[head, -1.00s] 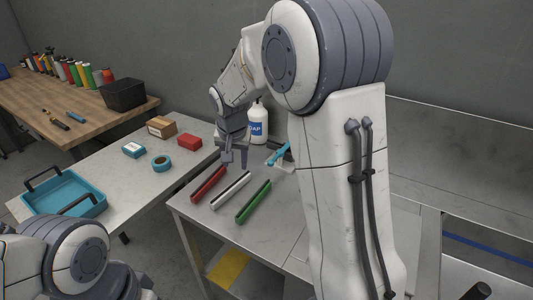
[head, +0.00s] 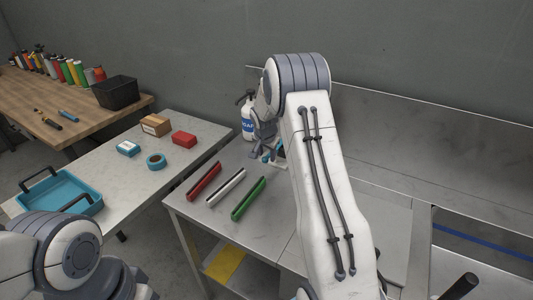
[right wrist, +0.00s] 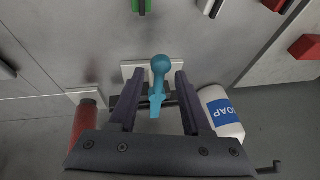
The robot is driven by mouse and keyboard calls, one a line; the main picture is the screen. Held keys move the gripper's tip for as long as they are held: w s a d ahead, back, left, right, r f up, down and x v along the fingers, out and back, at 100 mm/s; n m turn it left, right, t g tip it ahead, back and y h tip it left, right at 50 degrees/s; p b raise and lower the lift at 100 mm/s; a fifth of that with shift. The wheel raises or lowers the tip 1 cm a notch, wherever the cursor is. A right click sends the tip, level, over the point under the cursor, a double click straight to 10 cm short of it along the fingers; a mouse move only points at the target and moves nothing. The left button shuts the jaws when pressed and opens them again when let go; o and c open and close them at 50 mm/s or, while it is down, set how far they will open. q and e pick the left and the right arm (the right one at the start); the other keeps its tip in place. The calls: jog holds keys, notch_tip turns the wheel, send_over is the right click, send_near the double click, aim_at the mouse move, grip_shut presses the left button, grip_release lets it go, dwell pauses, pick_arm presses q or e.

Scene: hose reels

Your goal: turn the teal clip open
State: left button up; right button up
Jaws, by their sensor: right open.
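The teal clip (right wrist: 159,68) shows in the right wrist view with a round head and a narrower tail, in front of a small white plate (right wrist: 130,70). My right gripper (right wrist: 157,76) is open, with one finger on each side of the clip. Gaps show between clip and fingers. In the head view only a bit of teal (head: 266,157) shows by my right gripper (head: 267,151); the arm and gripper hide the rest. My left gripper is out of view; only part of my left arm shows at lower left.
A soap bottle (head: 248,118) stands close behind my right gripper. Red (head: 204,181), white (head: 226,187) and green (head: 249,199) bars lie on the metal bench in front. A red bottle (right wrist: 86,122) stands left of the clip in the wrist view.

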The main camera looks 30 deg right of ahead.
jog(key=shift+f, duration=0.25)
grip_shut()
dwell(1.4)
